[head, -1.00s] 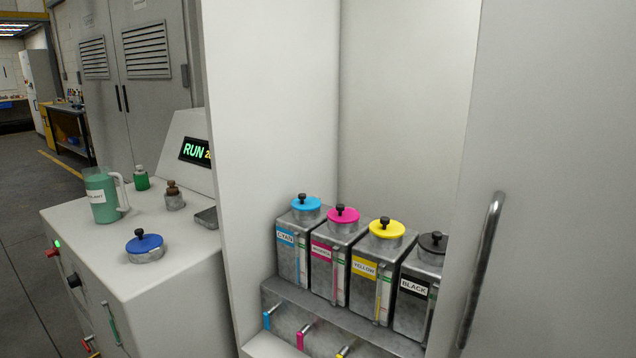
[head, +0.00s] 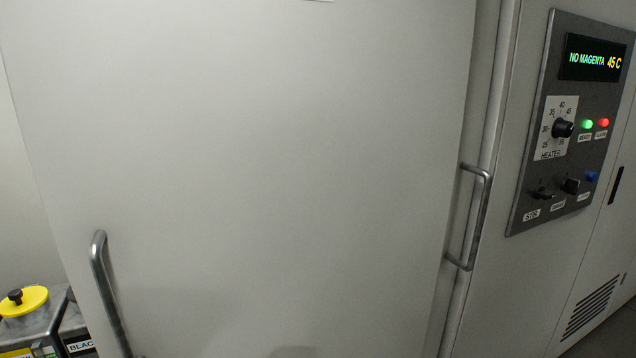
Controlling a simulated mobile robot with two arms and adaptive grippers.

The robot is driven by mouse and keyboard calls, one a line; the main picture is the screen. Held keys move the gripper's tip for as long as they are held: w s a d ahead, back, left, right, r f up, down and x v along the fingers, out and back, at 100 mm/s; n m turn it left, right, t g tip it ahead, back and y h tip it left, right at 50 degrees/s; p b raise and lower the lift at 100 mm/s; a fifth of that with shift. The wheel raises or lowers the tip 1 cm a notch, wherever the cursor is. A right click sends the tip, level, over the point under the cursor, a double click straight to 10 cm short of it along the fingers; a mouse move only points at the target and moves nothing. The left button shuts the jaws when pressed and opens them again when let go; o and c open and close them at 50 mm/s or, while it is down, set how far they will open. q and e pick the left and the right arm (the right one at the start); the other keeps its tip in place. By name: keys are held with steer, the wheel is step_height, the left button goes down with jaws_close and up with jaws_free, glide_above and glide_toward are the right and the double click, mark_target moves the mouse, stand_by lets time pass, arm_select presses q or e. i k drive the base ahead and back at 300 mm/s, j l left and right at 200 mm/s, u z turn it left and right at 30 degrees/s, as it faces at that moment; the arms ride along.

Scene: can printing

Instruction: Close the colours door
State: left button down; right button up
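The colours door (head: 270,150) is a large pale grey panel filling most of the head view. It stands open: past its left edge, part of the compartment shows. Its bent metal handle (head: 108,290) is near that edge, at the lower left. Behind the door, at the lower left, are the yellow-capped container (head: 28,302) and part of the container labelled black (head: 80,344). The door hides the rest of the compartment on that side. Neither of my grippers is in view, and nothing is seen touching the handle.
A second metal handle (head: 478,220) is just right of the door panel. Further right is a dark control panel (head: 530,200) with knobs, lamps and a display (head: 594,60) reading "NO MAGENTA 45 C". A vent grille (head: 590,307) is below it.

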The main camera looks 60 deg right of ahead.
mark_target(213, 178)
steer(key=z, duration=0.4)
steer(key=k+z, duration=0.15)
steer(key=z, duration=0.65)
steer(key=k+l+z, duration=0.1)
steer(key=z, duration=0.3)
